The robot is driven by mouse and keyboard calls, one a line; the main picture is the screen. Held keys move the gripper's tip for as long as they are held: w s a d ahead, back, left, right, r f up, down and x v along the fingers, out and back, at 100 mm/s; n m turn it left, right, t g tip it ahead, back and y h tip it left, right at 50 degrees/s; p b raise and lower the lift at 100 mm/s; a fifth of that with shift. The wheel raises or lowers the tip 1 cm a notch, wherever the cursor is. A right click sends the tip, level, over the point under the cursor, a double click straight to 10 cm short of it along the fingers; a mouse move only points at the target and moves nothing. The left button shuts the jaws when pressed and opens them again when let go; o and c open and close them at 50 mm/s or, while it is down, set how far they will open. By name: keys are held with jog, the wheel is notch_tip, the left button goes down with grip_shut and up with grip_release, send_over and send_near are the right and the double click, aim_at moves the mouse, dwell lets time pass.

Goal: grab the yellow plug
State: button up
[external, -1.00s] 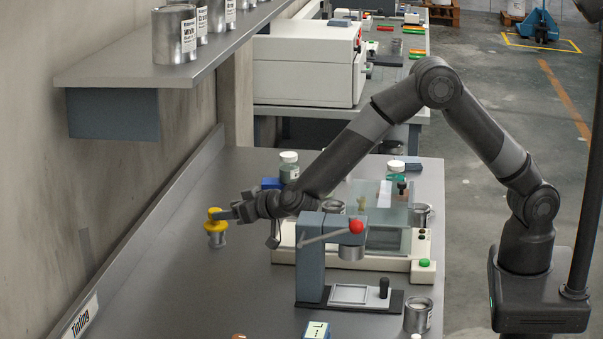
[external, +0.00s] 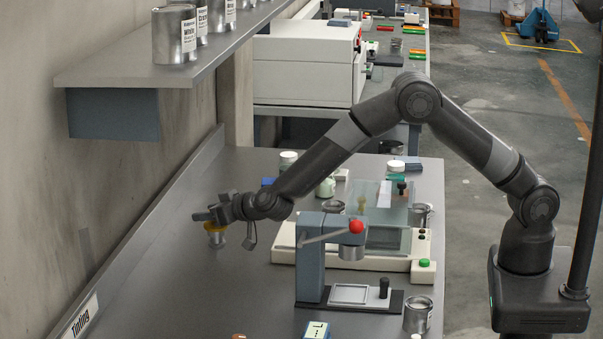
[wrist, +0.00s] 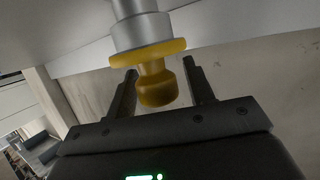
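The yellow plug (external: 216,228) has a yellow flange and knob above a silver metal body. It is near the left side of the workbench (external: 190,285), close to the wall. My gripper (external: 208,214) is at the top of the plug and hides part of it in the external view. In the wrist view, the knob of the plug (wrist: 157,88) is between the two fingers of my gripper (wrist: 160,88). Gaps show on both sides of the knob, so the fingers are open and not clamped on it. The metal body runs off the top of that view.
A grey press with a red ball handle (external: 356,227) stands right of the plug. A cream-coloured machine (external: 395,262) is behind it. A shelf (external: 130,75) with paint cans overhangs the back left. The bench's front left is clear.

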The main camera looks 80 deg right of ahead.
jog(key=c, duration=0.9)
